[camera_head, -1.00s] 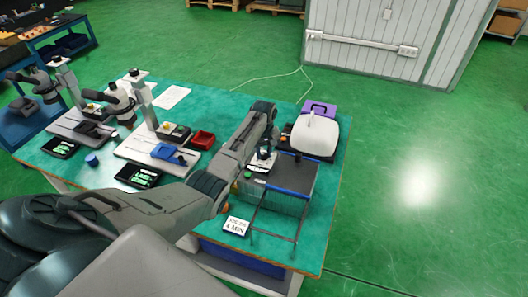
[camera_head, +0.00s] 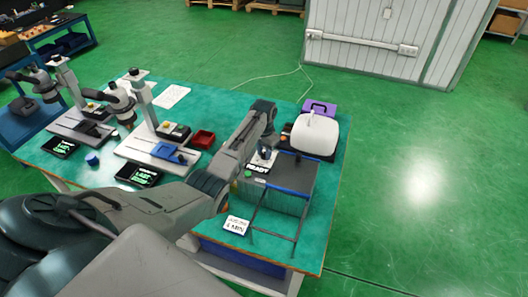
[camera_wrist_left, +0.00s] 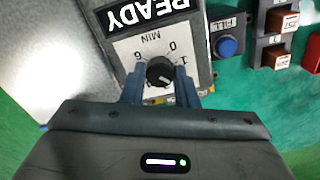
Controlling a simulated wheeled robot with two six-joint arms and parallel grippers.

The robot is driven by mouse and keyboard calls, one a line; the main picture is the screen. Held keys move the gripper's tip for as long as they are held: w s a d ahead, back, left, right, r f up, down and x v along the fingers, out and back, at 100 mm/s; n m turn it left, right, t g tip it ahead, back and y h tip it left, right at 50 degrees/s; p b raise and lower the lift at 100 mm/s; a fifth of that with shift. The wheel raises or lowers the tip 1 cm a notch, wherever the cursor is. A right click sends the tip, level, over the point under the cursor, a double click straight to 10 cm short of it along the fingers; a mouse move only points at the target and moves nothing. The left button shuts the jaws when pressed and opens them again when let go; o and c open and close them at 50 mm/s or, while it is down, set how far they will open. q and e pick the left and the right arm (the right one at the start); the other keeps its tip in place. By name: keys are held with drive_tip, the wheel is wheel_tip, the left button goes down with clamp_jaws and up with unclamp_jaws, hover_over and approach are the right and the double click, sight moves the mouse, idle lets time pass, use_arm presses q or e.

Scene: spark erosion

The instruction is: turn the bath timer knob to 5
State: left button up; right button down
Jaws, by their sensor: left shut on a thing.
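The timer knob (camera_wrist_left: 160,71) is a round black knob on a pale dial plate (camera_wrist_left: 129,50) in the left wrist view. Marks 6, 0, 1 and the word MIN show on the dial; the rest is hidden by my gripper. My left gripper (camera_wrist_left: 160,88) has its two blue fingers on either side of the knob, shut on it. In the head view my left gripper (camera_head: 265,154) is at the bath unit (camera_head: 290,175), over its small panel. I cannot tell exactly which mark the knob points at. My right gripper is out of view.
A black READY display (camera_wrist_left: 150,12) is above the dial. A blue FILL button (camera_wrist_left: 227,47) and brown square blocks (camera_wrist_left: 281,21) are close by on the right.

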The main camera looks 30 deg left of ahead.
use_arm(q)
drive_tip(key=m, duration=0.2)
drive_tip(key=shift+r+m, duration=0.1)
drive_tip(key=shift+m, duration=0.3)
drive_tip(key=m, duration=0.4)
drive_tip(key=shift+w, duration=0.1)
drive_tip(key=m, duration=0.7)
drive_tip(key=shift+m, duration=0.4)
drive_tip(key=m, duration=1.1)
drive_tip(key=shift+r+m, duration=0.1)
drive_tip(key=shift+m, duration=0.3)
